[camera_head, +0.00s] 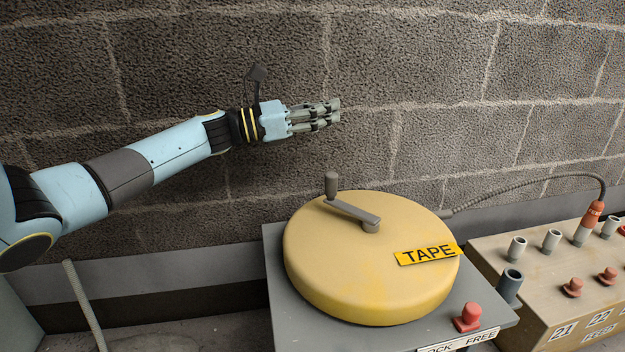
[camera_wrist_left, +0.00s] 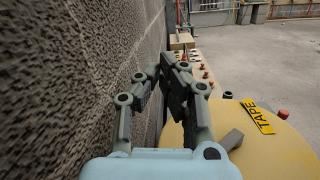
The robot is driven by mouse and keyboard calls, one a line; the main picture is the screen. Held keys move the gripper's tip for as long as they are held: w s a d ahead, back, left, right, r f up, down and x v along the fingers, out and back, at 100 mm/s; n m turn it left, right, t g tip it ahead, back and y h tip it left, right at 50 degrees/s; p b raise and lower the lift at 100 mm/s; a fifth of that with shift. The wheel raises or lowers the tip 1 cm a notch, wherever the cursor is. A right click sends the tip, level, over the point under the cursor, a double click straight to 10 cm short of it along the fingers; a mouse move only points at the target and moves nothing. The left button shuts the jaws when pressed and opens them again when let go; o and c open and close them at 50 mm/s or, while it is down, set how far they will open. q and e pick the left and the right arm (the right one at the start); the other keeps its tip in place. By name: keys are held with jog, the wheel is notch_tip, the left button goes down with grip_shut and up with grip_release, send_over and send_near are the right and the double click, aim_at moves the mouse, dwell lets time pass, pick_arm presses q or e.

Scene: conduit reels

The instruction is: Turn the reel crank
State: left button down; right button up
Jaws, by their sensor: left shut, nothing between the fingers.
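The yellow tape reel (camera_head: 345,265) lies flat on a grey stand (camera_head: 275,270) in the head view, with a yellow TAPE label (camera_head: 427,254) on its top. Its grey crank arm (camera_head: 353,211) runs from near the reel's middle to an upright knob (camera_head: 331,186) toward the back left. My left gripper (camera_head: 338,110) is shut and empty, above and behind the knob and apart from it, close to the wall. In the left wrist view the gripper (camera_wrist_left: 178,65) points along the wall, with the reel (camera_wrist_left: 270,152) below right. My right gripper is not in view.
A block wall (camera_head: 420,90) closes off the back. A red button (camera_head: 467,317) sits at the stand's front right. To the right, a tan box (camera_head: 530,275) carries several sockets and red buttons, and a grey flexible conduit (camera_head: 520,184) arches to an orange plug (camera_head: 590,222).

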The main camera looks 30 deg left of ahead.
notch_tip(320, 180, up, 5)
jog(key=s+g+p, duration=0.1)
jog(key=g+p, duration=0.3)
jog(key=p, duration=0.1)
pick_arm(q)
jog(key=s+a+f+n+y+p, duration=0.1)
jog(key=s+a+f+n+y, duration=0.25)
jog(key=s, duration=0.65)
jog(key=s+f+n+y+p, duration=0.2)
jog(key=s+f+n+y, duration=0.15)
jog(key=s+f, duration=0.5)
jog(key=shift+m+g, duration=0.3)
jog(key=shift+m, duration=0.2)
jog(key=b+x, duration=0.2)
jog(key=x, duration=0.1)
jog(key=b+x, duration=0.1)
jog(key=x, duration=0.3)
jog(key=r+b+x, duration=0.1)
jog(key=b+x, duration=0.1)
jog(key=x, duration=0.2)
jog(key=shift+w+d+r+b, duration=0.1)
jog(key=shift+w+d+b, duration=0.1)
jog(key=shift+b, duration=0.15)
jog(key=shift+w+d, duration=0.2)
jog(key=shift+w, duration=0.2)
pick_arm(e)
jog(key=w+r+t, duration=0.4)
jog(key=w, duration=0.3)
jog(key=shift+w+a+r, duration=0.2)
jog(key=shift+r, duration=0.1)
